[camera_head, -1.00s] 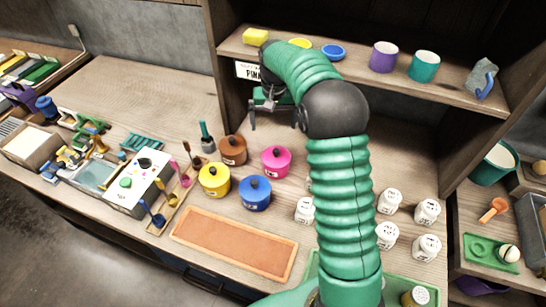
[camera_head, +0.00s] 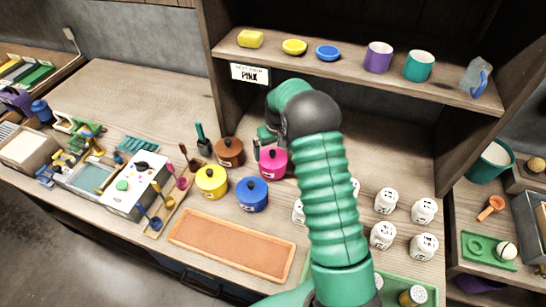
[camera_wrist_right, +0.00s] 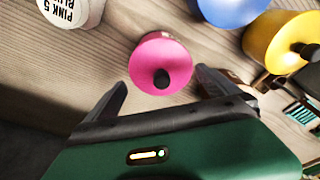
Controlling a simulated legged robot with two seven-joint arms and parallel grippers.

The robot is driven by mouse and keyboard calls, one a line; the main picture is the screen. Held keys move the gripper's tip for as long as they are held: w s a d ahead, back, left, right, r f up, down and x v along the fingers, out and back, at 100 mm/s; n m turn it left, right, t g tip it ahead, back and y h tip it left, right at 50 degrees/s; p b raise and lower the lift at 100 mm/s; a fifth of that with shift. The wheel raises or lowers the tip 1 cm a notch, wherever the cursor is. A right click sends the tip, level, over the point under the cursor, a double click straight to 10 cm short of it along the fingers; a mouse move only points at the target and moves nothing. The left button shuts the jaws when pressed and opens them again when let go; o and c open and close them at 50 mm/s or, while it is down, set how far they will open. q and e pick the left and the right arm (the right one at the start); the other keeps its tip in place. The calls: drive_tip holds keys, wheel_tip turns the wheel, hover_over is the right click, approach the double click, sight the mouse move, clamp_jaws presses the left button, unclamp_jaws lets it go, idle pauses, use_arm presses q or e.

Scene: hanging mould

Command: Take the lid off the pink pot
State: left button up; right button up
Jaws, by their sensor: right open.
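The pink pot (camera_head: 273,163) stands on the counter with its pink lid and dark knob on. In the right wrist view the pink lid (camera_wrist_right: 160,60) and its black knob (camera_wrist_right: 161,79) show from above, ahead of and between the fingertips. My right gripper (camera_head: 268,148) is low at the pot, partly hidden behind my arm in the head view. In the wrist view its two fingers (camera_wrist_right: 161,84) are spread wide, with nothing held. My left gripper is not in view.
A brown pot (camera_head: 230,152), a yellow pot (camera_head: 211,181) and a blue pot (camera_head: 252,194) stand close around the pink one. White jars (camera_head: 386,201) stand to the right. An orange tray (camera_head: 232,244) lies in front. The shelf (camera_head: 400,80) overhangs behind.

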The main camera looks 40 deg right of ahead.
drive_tip(key=shift+w+a+f, duration=0.1)
drive_tip(key=shift+w+f, duration=0.05)
drive_tip(key=shift+f, duration=0.45)
drive_tip(key=shift+w+f, duration=0.1)
drive_tip(key=shift+f, duration=0.45)
drive_tip(key=c, duration=1)
drive_tip(key=shift+r, duration=0.15)
